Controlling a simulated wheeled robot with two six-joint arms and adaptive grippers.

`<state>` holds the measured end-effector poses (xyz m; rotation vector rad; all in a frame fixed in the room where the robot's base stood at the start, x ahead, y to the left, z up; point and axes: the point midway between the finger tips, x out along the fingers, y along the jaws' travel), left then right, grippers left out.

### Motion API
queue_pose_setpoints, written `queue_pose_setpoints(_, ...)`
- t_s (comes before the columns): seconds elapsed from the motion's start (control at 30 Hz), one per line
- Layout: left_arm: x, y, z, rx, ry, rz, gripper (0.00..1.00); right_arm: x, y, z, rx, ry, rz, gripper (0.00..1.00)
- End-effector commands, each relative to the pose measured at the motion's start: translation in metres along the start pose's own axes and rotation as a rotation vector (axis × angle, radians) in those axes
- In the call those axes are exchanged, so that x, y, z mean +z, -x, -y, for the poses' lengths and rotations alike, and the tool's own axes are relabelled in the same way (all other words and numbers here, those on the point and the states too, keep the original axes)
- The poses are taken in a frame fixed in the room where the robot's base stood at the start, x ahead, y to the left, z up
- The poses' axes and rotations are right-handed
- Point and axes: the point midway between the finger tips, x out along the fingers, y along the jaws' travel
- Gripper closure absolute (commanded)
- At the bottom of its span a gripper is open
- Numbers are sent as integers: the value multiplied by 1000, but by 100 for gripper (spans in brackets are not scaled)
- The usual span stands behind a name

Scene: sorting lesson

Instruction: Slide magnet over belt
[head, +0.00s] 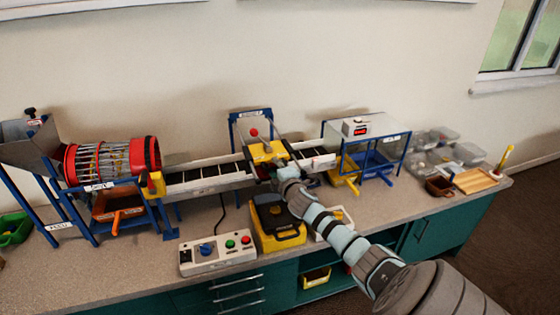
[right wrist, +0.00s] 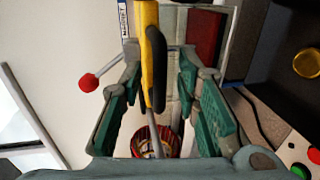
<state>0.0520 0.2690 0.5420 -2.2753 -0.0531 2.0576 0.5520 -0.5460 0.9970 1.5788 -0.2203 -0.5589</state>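The magnet (head: 268,152) is a yellow block at the blue frame (head: 252,118), over the conveyor belt (head: 205,186). In the right wrist view the yellow magnet (right wrist: 148,45) appears edge-on with a black handle (right wrist: 157,65). My right gripper (head: 264,171) is at the magnet's near side in the head view. In the right wrist view its fingers (right wrist: 160,105) are spread apart, with the handle between them and gaps visible on both sides. A red knob (head: 253,132) sits on the magnet's frame. My left gripper is not in view.
A red-ended drum (head: 110,160) and hopper stand left of the belt. A control box (head: 217,254) and a yellow-black case (head: 277,226) stand in front. A clear-topped blue stand (head: 367,135) is on the right, with clear tubs (head: 440,150) beyond it.

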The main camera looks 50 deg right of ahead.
Motion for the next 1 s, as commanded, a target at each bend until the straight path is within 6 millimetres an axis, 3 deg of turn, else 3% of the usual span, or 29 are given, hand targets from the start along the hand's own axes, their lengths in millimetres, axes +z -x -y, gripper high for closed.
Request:
queue_pose_setpoints(0.13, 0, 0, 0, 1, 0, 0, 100, 0, 25, 1, -1, 6, -4, 70)
queue_pose_setpoints(0.43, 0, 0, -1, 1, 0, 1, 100, 0, 102, 2, -3, 6, -1, 70)
queue_pose_setpoints(0.57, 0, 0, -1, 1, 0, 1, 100, 0, 115, 1, -2, 1, -1, 70)
queue_pose_setpoints(0.77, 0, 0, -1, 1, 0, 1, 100, 0, 116, 0, -1, -1, -1, 70)
queue_pose_setpoints(0.83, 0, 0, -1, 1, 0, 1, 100, 0, 115, 2, -4, -2, 1, 78)
queue_pose_setpoints(0.87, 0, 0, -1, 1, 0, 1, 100, 2, 115, 6, -12, -7, 4, 83)
queue_pose_setpoints(0.93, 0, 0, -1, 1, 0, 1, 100, 10, 112, 33, -64, -41, 25, 94)
queue_pose_setpoints(0.97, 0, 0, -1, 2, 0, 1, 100, 16, 110, 54, -104, -68, 40, 99)
queue_pose_setpoints(1.0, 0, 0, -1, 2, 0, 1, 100, 25, 111, 91, -172, -114, 67, 100)
